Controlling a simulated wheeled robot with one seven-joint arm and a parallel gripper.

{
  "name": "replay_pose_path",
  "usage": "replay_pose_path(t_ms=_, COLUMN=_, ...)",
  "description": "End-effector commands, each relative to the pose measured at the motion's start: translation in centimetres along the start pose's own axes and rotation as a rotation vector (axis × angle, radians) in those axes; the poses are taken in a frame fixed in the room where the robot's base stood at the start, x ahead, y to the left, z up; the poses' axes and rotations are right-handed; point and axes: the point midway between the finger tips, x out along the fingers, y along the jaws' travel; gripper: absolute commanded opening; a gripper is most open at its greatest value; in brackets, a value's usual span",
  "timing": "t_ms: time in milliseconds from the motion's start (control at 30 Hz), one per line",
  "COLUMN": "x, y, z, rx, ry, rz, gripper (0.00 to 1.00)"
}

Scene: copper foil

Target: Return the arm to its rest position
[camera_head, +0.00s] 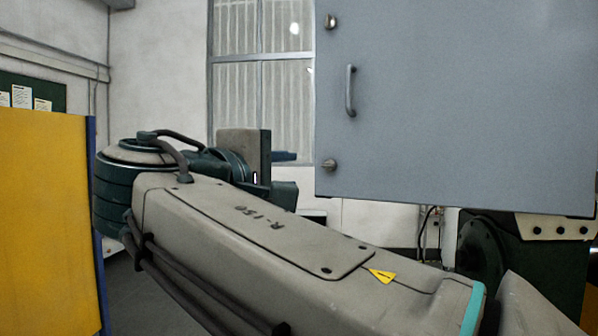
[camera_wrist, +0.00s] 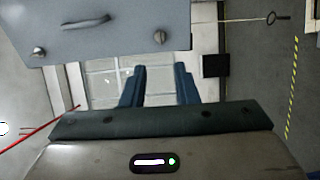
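My arm (camera_head: 265,235) stretches across the head view, a grey link with a yellow warning triangle and dark joints. My gripper (camera_wrist: 160,70) shows in the wrist view as two blue fingers held apart, with nothing visible between them. In the head view, part of the gripper (camera_head: 285,157) shows small and dark beyond the wrist, left of a grey cabinet door. What the arm's rest position looks like cannot be told here.
The grey cabinet (camera_head: 450,100) hangs close at upper right and also fills the top left of the wrist view (camera_wrist: 120,35). A yellow panel (camera_head: 45,220) stands at left. A window (camera_head: 262,80) is behind. Dark machinery (camera_head: 500,250) is at lower right.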

Motion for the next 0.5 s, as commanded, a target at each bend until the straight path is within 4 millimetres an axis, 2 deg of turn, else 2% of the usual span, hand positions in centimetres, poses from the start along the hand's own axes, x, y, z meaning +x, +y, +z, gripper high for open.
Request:
replay_pose_path(t_ms=267, x=0.7, y=-0.7, z=0.4, rx=-0.007, ry=-0.008, rz=-0.027, gripper=0.27)
replay_pose_path(t_ms=367, x=2.5, y=-2.9, z=1.8, rx=-0.02, ry=-0.028, rz=-0.112, gripper=0.27)
replay_pose_path(t_ms=467, x=4.8, y=-6.9, z=4.4, rx=-0.016, ry=-0.069, rz=-0.262, gripper=0.27)
replay_pose_path(t_ms=500, x=5.7, y=-8.9, z=5.9, rx=-0.003, ry=-0.092, rz=-0.334, gripper=0.27)
